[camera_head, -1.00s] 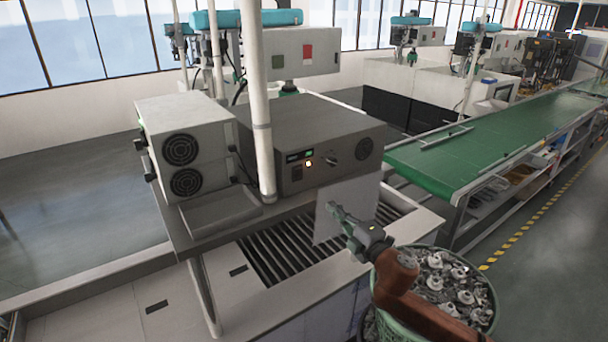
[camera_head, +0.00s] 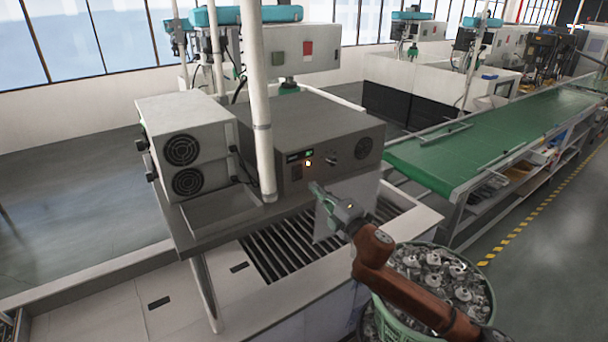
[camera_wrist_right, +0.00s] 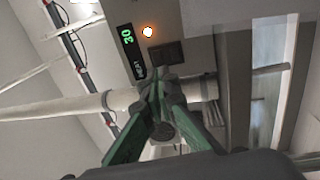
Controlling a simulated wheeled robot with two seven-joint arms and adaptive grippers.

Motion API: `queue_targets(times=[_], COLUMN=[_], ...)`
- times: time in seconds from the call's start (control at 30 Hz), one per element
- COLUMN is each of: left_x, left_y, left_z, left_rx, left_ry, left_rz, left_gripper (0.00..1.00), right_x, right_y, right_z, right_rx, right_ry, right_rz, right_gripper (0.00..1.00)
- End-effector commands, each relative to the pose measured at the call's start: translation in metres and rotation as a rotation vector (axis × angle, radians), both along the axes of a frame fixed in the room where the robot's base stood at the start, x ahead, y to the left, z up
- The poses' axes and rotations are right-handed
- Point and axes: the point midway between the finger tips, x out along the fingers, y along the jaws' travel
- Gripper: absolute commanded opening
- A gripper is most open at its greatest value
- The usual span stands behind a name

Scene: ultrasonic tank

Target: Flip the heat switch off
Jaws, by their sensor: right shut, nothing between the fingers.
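The grey control box (camera_head: 325,150) stands on the shelf above the tank. Its front has a dark rocker switch (camera_head: 297,173), a green-lit display (camera_head: 309,153) and a glowing orange lamp (camera_head: 308,163). In the right wrist view the switch (camera_wrist_right: 167,54) sits beside the display (camera_wrist_right: 127,41), which reads 30 with a HEAT label. The lamp (camera_wrist_right: 148,31) is lit there too. My right gripper (camera_head: 315,187) is shut and empty in front of the panel, below and right of the switch. Its tips (camera_wrist_right: 158,80) appear just short of the switch; contact cannot be told. My left gripper is out of view.
A white vertical pipe (camera_head: 260,110) stands just left of the panel. A light plate (camera_head: 330,215) hangs behind my gripper over the slatted tank top (camera_head: 275,255). A green basket (camera_head: 400,325) of metal parts is below my right arm. A green conveyor (camera_head: 480,145) runs at right.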

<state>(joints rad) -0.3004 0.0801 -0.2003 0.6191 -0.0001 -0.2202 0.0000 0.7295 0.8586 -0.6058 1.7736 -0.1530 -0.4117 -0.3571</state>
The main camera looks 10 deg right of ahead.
Motion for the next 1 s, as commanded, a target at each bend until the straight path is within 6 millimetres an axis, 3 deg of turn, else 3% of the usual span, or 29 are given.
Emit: queue_targets(times=[0.2,0.4,0.87,1.0], left_x=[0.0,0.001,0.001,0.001], left_y=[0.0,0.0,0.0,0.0], left_z=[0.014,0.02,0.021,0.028], left_rx=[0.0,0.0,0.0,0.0], left_ry=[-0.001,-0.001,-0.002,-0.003], left_rz=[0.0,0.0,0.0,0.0], left_gripper=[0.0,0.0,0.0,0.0], right_x=[0.039,0.058,0.063,0.07], right_y=[0.017,0.024,0.026,0.03], right_z=[0.008,0.009,0.008,0.016], right_rx=[0.002,0.002,0.0,0.001], right_ry=[0.001,0.001,0.001,-0.001], right_rz=[0.001,0.001,0.001,0.002], right_gripper=[0.0,0.0,0.0,0.0])
